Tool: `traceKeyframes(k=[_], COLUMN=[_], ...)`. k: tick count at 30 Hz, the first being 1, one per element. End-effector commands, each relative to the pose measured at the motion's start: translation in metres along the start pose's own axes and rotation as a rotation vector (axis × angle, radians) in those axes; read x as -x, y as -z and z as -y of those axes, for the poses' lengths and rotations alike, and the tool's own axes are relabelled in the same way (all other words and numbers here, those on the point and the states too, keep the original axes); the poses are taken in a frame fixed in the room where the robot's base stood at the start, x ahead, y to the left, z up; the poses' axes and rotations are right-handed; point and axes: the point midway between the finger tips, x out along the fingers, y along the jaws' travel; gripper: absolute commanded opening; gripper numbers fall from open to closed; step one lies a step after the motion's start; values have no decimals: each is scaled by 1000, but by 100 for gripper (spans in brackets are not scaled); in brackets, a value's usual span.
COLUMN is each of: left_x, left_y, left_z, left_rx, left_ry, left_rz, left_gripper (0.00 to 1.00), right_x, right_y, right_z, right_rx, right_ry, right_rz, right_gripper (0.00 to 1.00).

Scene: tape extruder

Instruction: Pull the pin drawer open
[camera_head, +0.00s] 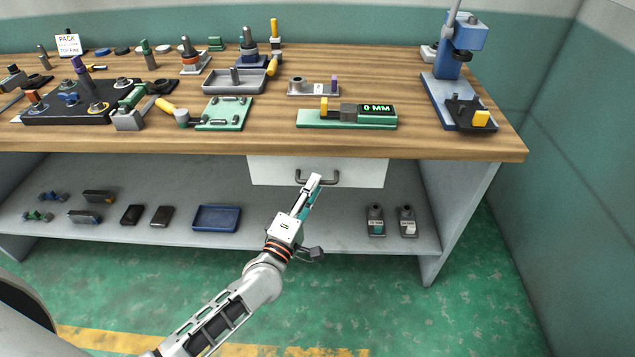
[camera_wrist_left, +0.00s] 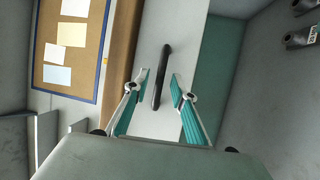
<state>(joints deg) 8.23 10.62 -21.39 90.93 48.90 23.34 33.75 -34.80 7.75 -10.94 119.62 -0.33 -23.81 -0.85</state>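The pin drawer (camera_head: 366,173) is a white front under the wooden bench top, and it looks closed. Its dark bar handle (camera_head: 333,181) is partly hidden by my left gripper (camera_head: 310,187). In the left wrist view, the handle (camera_wrist_left: 161,76) runs up the picture between the two fingers of my left gripper (camera_wrist_left: 160,88), with a gap on each side. The fingers are open. The drawer front (camera_wrist_left: 182,30) shows behind them. My right gripper is in neither view.
The wooden bench top (camera_head: 270,140) overhangs the drawer. The green floor in front is clear.

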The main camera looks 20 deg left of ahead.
Motion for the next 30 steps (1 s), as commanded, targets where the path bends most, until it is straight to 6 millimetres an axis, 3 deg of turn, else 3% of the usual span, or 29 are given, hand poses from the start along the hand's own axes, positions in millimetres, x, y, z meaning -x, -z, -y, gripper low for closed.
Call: traceKeyframes(k=[6,15,16,19,30], left_x=[-20,-24,-23,-23,-13], left_y=[0,0,0,0,-4], left_z=[1,1,1,1,-3], left_rx=[1,0,0,0,0], left_ry=[1,1,1,1,1], left_rz=[-1,0,0,0,0], left_gripper=[26,26,23,0,0], right_x=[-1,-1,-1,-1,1], right_y=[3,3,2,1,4], right_z=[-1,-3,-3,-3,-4], right_rx=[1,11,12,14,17], right_ry=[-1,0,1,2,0], right_rz=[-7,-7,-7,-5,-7], right_gripper=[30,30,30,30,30])
